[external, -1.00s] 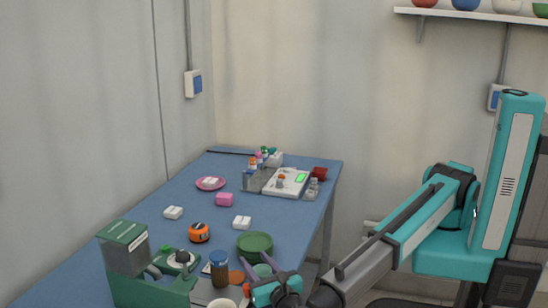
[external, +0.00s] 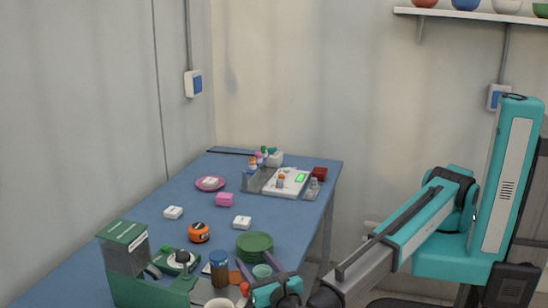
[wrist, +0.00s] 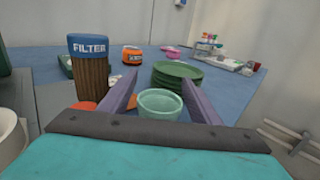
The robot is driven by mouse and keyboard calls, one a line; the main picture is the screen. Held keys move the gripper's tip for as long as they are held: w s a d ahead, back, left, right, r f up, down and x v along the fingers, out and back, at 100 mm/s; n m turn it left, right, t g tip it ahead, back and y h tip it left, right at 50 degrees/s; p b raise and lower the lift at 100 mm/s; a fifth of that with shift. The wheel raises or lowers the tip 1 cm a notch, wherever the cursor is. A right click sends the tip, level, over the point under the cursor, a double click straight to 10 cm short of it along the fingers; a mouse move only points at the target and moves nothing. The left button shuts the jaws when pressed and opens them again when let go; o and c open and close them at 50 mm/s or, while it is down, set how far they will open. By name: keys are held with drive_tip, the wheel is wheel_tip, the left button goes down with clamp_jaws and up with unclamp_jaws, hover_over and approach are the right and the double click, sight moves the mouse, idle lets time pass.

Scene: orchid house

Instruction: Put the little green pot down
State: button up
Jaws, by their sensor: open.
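The little green pot (wrist: 160,104) is pale green and upright, with an open rim. It also shows small in the external view (external: 262,271), partly hidden by my gripper. My gripper (wrist: 160,84) is open, with its two purple fingers on either side of the pot. In the wrist view a gap shows on the pot's left; the right finger is close to its rim, and I cannot tell whether they touch. The pot's base is hidden behind the gripper body.
A stack of dark green plates (wrist: 178,74) stands just behind the pot. A brown jar labelled FILTER (wrist: 90,65) stands close to the left finger. An orange tape measure (external: 199,232) and small boxes lie farther back on the blue table (external: 200,263).

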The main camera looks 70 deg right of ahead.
drive_tip(key=v, duration=1.4)
drive_tip(key=shift+b, duration=0.3)
drive_tip(key=shift+o, duration=0.3)
